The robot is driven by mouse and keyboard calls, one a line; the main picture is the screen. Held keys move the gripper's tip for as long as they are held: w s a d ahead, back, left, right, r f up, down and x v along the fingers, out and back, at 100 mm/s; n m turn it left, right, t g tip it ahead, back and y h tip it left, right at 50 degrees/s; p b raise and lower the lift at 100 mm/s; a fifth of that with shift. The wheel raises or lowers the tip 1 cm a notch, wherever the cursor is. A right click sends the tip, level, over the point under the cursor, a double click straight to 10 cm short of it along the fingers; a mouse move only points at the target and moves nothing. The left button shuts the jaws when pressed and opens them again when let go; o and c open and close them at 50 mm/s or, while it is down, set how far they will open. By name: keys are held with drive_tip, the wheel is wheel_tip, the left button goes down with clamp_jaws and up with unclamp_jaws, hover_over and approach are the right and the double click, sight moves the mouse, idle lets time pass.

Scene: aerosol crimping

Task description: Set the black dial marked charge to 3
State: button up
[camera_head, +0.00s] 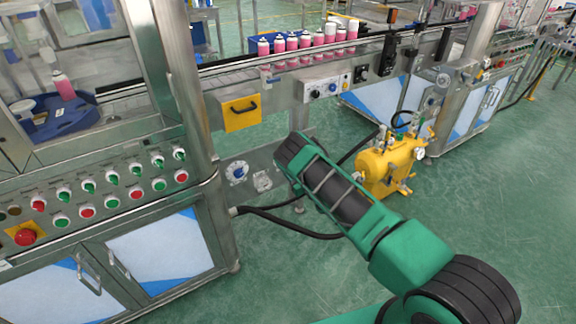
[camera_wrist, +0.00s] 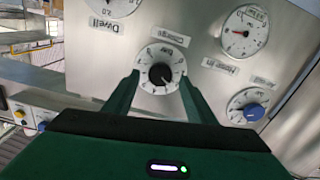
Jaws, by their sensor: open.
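The black dial (camera_wrist: 160,74) sits on a round white scale plate on a grey metal panel in the wrist view. The label above it reads Charge (camera_wrist: 166,36) and appears upside down. The scale numbers are too small to read surely, and so is the dial's setting. My gripper (camera_wrist: 160,78) is open, with one green finger on each side of the dial. I cannot tell whether the fingers touch it. In the head view my arm reaches toward the machine; I cannot make out the gripper or the dial there.
A blue knob (camera_wrist: 254,112) on a scale plate lies right of the dial, below a round gauge (camera_wrist: 245,31). A Dwell dial (camera_wrist: 112,4) is at the top left. In the head view, a yellow tank (camera_head: 388,165) stands on the floor and pink bottles (camera_head: 305,42) line the conveyor.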

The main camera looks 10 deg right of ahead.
drive_tip(key=shift+x, duration=1.3)
drive_tip(key=c, duration=1)
